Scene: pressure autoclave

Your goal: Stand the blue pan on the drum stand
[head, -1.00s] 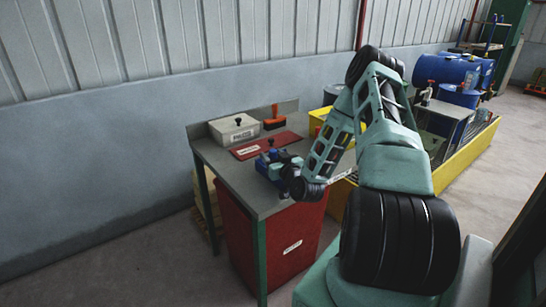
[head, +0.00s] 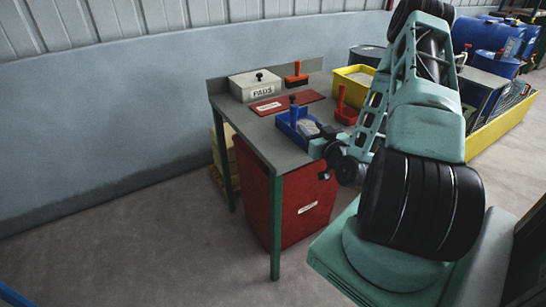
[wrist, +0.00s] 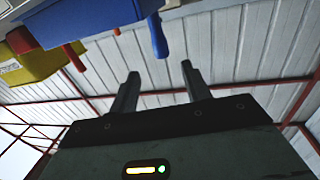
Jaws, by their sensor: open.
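The blue pan (head: 289,130), a shallow blue box with an upright blue handle, sits on the grey table near its front right. My gripper (head: 322,138) is just right of the pan at about its height and partly hides it. In the wrist view, which looks upside down, the open, empty fingers (wrist: 160,70) point towards the blue handle. The pan (wrist: 85,18) shows at the top, with the handle apart from the fingertips. I cannot pick out the drum stand with certainty; my arm covers part of the area beyond the table.
On the table (head: 240,131) are a white PADS box (head: 256,88), a red mat (head: 287,103), an orange-handled tool (head: 296,75) and a red-handled block (head: 345,110). Left floor is clear.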

